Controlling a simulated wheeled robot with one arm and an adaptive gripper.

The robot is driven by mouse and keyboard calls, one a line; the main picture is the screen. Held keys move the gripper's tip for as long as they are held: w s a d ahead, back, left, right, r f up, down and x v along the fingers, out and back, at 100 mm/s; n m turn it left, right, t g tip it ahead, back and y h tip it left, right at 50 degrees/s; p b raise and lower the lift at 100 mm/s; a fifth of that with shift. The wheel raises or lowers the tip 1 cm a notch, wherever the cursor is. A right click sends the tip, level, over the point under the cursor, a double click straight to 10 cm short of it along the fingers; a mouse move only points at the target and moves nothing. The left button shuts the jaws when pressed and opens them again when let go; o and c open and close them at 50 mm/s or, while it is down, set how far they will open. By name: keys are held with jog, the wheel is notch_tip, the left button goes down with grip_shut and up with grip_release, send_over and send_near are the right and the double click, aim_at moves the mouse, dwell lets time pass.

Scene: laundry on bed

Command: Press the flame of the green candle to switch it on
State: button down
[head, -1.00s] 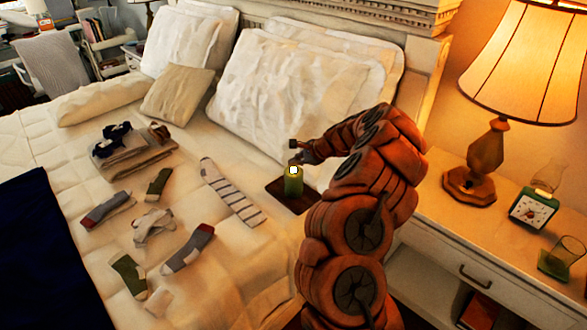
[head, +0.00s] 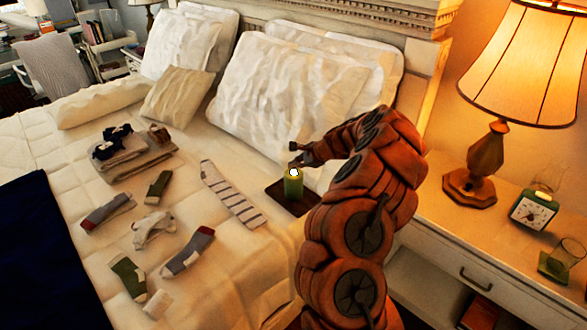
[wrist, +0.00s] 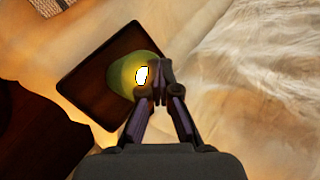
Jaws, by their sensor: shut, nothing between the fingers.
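The green candle (head: 293,187) stands upright on a dark tray (head: 277,189) on the bed, near the pillows. Its flame (head: 293,172) shows as a bright white spot at the top. In the wrist view the candle (wrist: 124,72) is seen from above, glowing yellow-green, with the bright flame (wrist: 142,75) just left of my fingertips. My gripper (head: 295,153) is shut and empty, just above and behind the candle in the head view. In the wrist view my gripper (wrist: 160,80) overlaps the candle's right edge. I cannot tell whether it touches the flame.
Several socks (head: 187,252) and folded clothes (head: 133,160) lie on the bed at left. White pillows (head: 270,95) stand behind the candle. A nightstand (head: 440,225) at right holds a lit lamp (head: 525,65), a green clock (head: 533,209) and a glass (head: 566,255).

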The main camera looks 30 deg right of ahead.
aim_at(295, 171)
jog(key=shift+f, duration=0.2)
jog(key=shift+f+b, duration=0.3)
jog(key=shift+f, duration=0.05)
dwell(0.4)
jog(key=shift+r, duration=0.15)
jog(key=shift+r+p, duration=0.25)
jog(key=shift+p, duration=0.1)
jog(key=shift+r, duration=0.1)
jog(key=shift+r+p, duration=2.15)
jog(key=shift+r, duration=0.85)
jog(key=shift+a, duration=0.1)
